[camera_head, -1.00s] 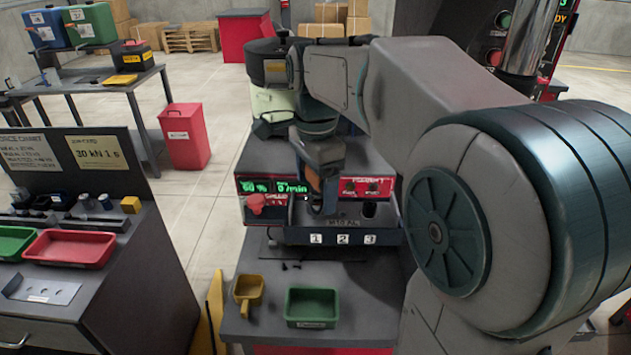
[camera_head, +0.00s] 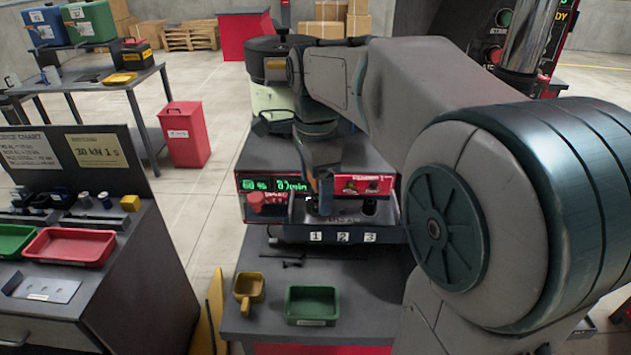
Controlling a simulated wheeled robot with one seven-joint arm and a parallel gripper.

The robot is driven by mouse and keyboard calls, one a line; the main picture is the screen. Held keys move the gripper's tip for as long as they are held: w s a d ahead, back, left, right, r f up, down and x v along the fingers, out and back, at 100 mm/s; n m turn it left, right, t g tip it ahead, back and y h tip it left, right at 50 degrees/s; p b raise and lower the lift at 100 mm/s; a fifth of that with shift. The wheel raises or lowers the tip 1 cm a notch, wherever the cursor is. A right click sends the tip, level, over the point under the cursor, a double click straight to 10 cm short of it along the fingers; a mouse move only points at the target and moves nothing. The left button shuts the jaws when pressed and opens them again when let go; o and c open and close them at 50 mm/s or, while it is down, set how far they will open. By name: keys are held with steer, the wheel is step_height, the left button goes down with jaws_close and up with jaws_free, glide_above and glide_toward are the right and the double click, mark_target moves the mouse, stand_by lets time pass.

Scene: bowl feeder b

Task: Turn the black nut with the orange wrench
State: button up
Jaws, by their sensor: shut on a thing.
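My gripper (camera_head: 319,186) is at the far end of my arm, pointing down over the left part of the dark tray (camera_head: 350,232) on the feeder's front. It is shut; a small orange-brown sliver at its fingers appears to be the orange wrench (camera_head: 309,179), mostly hidden by the gripper. I cannot make out the black nut. The tray front has labels 1, 2 and 3, and a dark round part (camera_head: 369,206) shows near label 3. I cannot tell whether the wrench touches anything.
The red feeder panel (camera_head: 362,186) with its green display stands right behind the gripper. A yellow scoop (camera_head: 248,288) and a green bin (camera_head: 311,303) are on the front bench, with small dark pins (camera_head: 283,257). A red tray (camera_head: 68,246) is on the left bench.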

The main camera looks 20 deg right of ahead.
steer(key=shift+m, duration=0.4)
steer(key=shift+m, duration=1)
steer(key=shift+m+p, duration=0.35)
steer(key=shift+m, duration=0.75)
steer(key=shift+w+m, duration=0.1)
steer(key=shift+m, duration=0.2)
steer(key=shift+r, duration=0.1)
steer(key=shift+r+p, duration=2.2)
steer(key=shift+r, duration=0.25)
